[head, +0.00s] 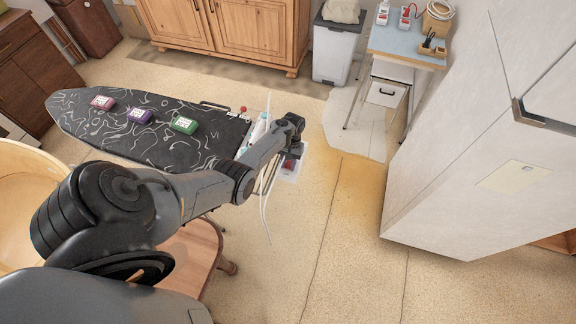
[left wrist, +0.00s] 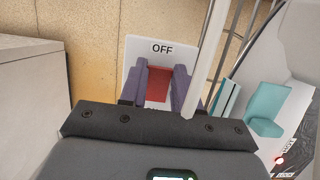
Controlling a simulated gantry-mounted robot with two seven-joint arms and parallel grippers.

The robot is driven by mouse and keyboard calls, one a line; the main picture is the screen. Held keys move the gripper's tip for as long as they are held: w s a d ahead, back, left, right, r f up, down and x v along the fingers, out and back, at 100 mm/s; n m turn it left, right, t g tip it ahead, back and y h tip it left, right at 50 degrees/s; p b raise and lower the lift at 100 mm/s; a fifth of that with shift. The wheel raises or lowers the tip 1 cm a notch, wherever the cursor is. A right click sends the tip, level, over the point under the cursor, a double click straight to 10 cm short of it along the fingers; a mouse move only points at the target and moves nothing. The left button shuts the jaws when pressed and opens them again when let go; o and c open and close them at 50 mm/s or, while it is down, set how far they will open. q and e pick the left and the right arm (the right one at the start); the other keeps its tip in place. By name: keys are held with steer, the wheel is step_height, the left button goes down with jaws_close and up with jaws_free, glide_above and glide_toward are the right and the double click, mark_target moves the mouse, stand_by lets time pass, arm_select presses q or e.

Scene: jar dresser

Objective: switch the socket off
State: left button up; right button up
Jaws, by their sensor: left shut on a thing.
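The socket is a white plate (left wrist: 132,55) marked OFF at its top, with a red switch (left wrist: 157,84) in its middle, in the left wrist view. My left gripper (left wrist: 159,88) has its two purple fingers on either side of the red switch and is shut on it. The lower part of the plate is hidden by the gripper. In the head view the left gripper (head: 290,161) is at the right end of the ironing board, in front of the white plate (head: 291,174), which is mostly covered. My right gripper is not in view.
A black patterned ironing board (head: 75,115) carries a pink box (head: 103,102), a purple box (head: 140,115) and a green box (head: 184,125). A white cord (head: 264,215) hangs beside my gripper. A tall pale cabinet (head: 450,150) stands right. Floor between is clear.

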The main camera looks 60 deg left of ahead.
arm_select(q)
steer(key=o, duration=1.1)
steer(key=shift+c, duration=0.2)
steer(key=shift+w+a+r, duration=0.1)
steer(key=shift+w+r, duration=0.05)
steer(key=shift+r, duration=0.35)
steer(key=p+v, duration=0.1)
steer(key=v, duration=0.8)
steer(key=shift+r, duration=0.35)
